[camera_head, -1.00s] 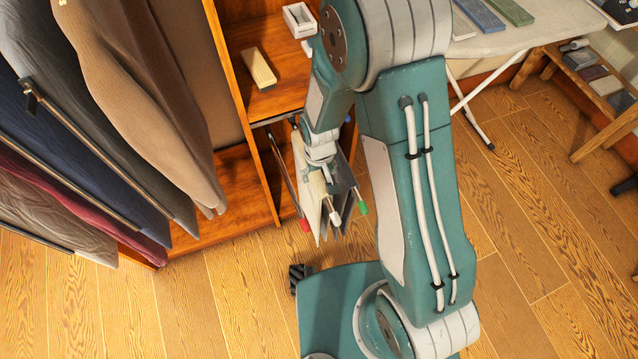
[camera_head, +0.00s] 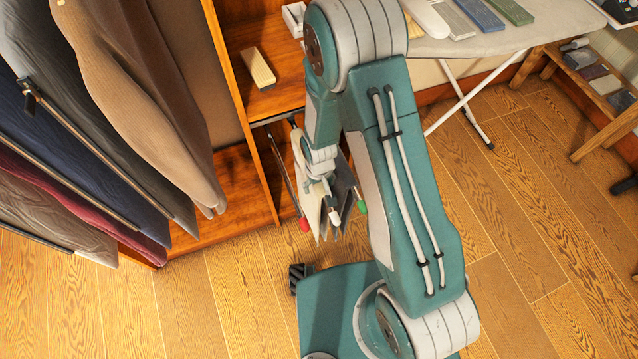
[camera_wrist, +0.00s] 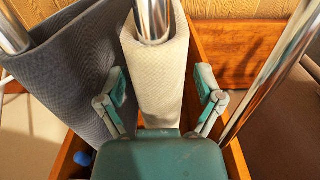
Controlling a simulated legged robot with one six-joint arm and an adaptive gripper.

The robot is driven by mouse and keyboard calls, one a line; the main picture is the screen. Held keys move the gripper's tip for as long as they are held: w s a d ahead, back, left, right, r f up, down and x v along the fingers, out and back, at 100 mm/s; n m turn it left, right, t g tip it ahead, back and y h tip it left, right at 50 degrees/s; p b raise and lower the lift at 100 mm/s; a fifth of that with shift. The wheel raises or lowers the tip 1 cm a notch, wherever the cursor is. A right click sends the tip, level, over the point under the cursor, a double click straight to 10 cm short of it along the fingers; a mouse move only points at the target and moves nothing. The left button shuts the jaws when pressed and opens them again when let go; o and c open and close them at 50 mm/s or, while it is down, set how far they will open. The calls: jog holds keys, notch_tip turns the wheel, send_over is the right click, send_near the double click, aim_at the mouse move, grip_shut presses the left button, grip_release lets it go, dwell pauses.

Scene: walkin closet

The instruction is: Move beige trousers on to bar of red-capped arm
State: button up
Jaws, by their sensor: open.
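The beige trousers (camera_head: 309,180) hang over a chrome bar, apparently the white-capped arm (camera_head: 335,215), in the pull-out rack. In the wrist view the beige trousers (camera_wrist: 158,80) lie between the two spread fingers of my gripper (camera_wrist: 160,88), with a gap visible on each side. My gripper (camera_head: 322,188) is open at the trousers in the head view. The red-capped arm (camera_head: 304,224) is left of them, and its bar (camera_head: 284,172) looks bare. A bare chrome bar (camera_wrist: 272,75) also shows on the right in the wrist view.
Dark grey trousers (camera_wrist: 70,70) hang close on the left in the wrist view, by the green-capped arm (camera_head: 361,207) in the head view. The wooden cabinet (camera_head: 240,185) borders the rack. Hanging garments (camera_head: 140,90) fill the left. Open floor (camera_head: 220,310) lies in front.

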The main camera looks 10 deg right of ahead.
grip_shut()
jog(key=shift+r, duration=0.3)
dwell(0.4)
